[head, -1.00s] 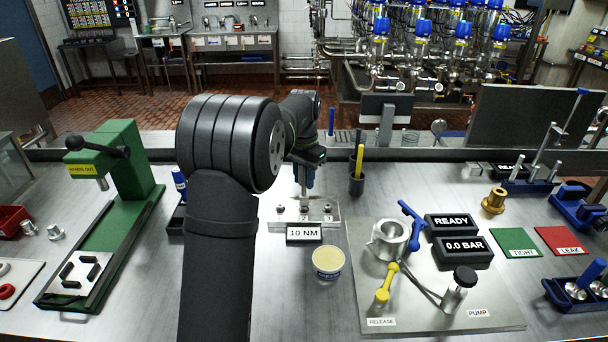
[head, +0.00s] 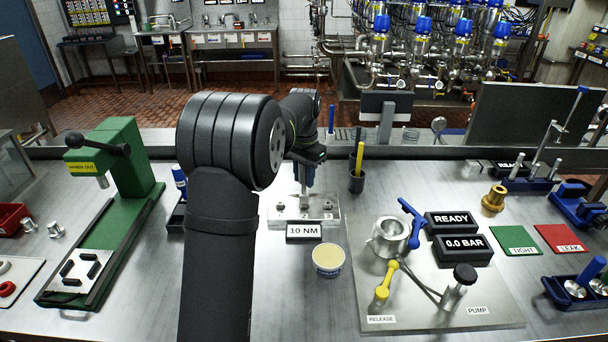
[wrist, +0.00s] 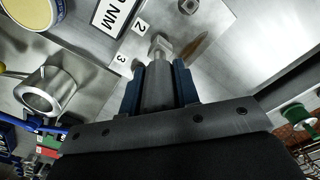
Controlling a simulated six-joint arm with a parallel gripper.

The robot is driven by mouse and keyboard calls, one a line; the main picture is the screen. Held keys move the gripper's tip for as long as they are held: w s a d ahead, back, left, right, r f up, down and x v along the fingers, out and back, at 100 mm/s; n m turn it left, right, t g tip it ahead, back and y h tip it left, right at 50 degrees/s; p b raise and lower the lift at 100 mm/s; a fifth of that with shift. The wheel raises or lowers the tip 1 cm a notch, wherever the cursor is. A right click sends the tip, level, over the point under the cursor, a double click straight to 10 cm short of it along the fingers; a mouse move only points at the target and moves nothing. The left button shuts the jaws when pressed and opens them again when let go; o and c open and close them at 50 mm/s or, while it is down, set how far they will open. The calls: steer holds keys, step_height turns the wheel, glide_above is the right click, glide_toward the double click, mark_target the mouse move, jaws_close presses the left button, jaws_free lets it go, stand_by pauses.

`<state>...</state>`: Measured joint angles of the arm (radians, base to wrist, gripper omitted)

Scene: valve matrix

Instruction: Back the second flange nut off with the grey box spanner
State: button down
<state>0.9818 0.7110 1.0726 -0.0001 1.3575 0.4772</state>
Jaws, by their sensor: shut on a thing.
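My gripper (wrist: 160,85) has its blue fingers shut on the grey box spanner (wrist: 157,88). The spanner points down at the metal nut block (head: 335,203), and its lower end is by the second flange nut (wrist: 160,45), beside the label 2. I cannot tell how far the spanner sits over the nut. In the head view my gripper (head: 303,180) stands above the middle of the block. Another nut (wrist: 188,5) shows at the wrist view's top edge.
A "10 NM" sign (head: 304,231) stands in front of the block, with a tub (head: 328,260) nearer. A dark cup (head: 356,183) with pens is behind right. The pump plate (head: 430,295) lies right, and a green press (head: 125,165) stands left.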

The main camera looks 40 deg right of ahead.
steer(key=shift+f, duration=0.95)
stand_by(0.4)
steer(key=n, duration=0.3)
steer(key=shift+n, duration=0.3)
steer(key=shift+n, duration=1.7)
